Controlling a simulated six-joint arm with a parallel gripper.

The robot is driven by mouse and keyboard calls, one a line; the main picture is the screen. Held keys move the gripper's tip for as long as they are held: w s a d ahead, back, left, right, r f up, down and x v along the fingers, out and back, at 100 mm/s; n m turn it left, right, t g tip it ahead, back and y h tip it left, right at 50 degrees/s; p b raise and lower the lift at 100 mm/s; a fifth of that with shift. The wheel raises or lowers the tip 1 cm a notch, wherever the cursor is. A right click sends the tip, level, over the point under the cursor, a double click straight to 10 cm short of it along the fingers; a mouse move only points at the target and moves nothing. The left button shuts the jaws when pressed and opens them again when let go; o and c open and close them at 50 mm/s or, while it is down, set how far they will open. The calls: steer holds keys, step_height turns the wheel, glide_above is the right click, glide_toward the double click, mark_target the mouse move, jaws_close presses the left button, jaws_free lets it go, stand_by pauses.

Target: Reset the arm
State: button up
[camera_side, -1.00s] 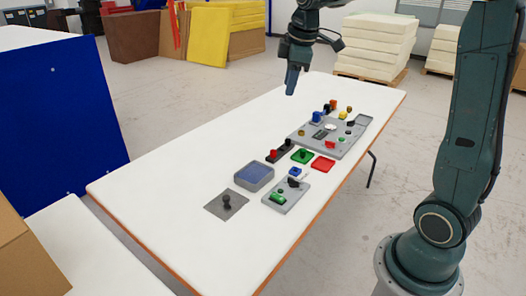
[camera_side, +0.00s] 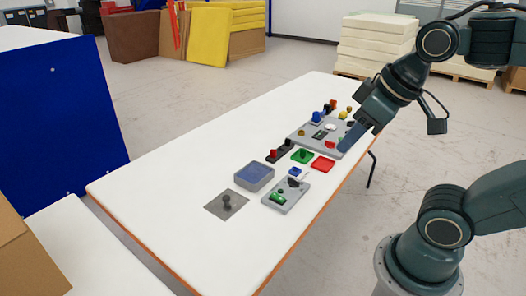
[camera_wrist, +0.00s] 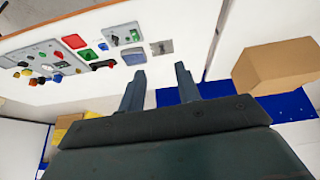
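My gripper (camera_side: 352,138) is above the right edge of the white table (camera_side: 150,207) in the side view, in front of the large grey control panel (camera_side: 310,130). In the wrist view my gripper (camera_wrist: 160,76) shows two fingers standing apart with nothing between them. My arm is bent, with its forearm reaching in from the right. Part of the large panel is hidden behind the gripper in the side view.
On the table are a grey joystick plate (camera_side: 227,204), a blue-topped box (camera_side: 254,177), a small panel (camera_side: 287,194), a green block (camera_side: 302,156) and a red block (camera_side: 323,164). A blue partition (camera_side: 60,110) stands left. The table's left part is clear.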

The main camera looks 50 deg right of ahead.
steer(key=shift+s+a+f, duration=0.2)
steer(key=shift+s+f, duration=0.2)
steer(key=shift+s, duration=0.25)
